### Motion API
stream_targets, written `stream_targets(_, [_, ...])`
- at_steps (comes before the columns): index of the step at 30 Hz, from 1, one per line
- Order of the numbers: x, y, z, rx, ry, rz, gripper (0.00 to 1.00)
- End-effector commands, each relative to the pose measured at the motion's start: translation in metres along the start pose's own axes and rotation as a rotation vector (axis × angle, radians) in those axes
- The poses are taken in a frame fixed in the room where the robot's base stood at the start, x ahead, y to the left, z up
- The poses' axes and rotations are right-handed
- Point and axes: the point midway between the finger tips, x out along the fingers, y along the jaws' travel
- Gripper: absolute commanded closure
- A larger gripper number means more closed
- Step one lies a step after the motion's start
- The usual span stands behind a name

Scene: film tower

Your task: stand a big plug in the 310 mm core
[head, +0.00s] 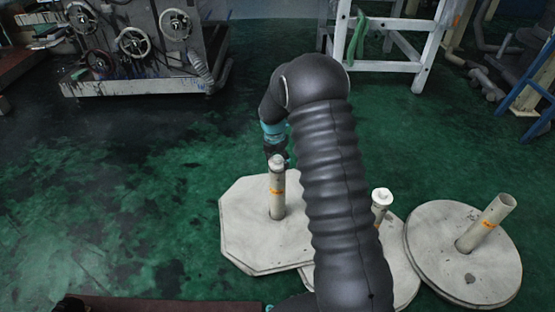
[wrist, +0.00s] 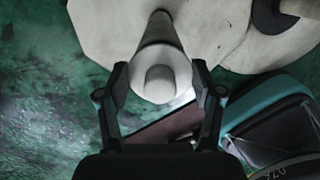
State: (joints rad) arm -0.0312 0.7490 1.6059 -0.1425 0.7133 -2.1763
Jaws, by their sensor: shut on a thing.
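My gripper (head: 277,152) is shut on a pale big plug (wrist: 160,82), one finger on each side of it in the wrist view. The plug, with a round knob on top, is at the upper end of the left pale core (head: 277,195). I cannot tell how deep it sits. That core rises from an octagonal pale board (head: 238,232) and carries an orange label. A second core (head: 379,214), partly behind my arm, has a white plug (head: 382,196) in its top. A third core (head: 486,224) leans right, its top open. I cannot read which is 310 mm.
The third core stands on a round pale board (head: 435,245). A machine with handwheels (head: 140,45) is at the back left, and a white frame (head: 390,62) is at the back. The green floor (head: 130,190) to the left is clear.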

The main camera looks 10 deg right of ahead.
Motion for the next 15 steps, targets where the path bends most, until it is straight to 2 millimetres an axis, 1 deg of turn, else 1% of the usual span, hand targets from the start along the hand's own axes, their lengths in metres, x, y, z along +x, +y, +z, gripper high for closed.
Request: stream_targets(15, [0.0092, -0.0001, -0.0012, 0.0, 0.0, 0.0, 0.68])
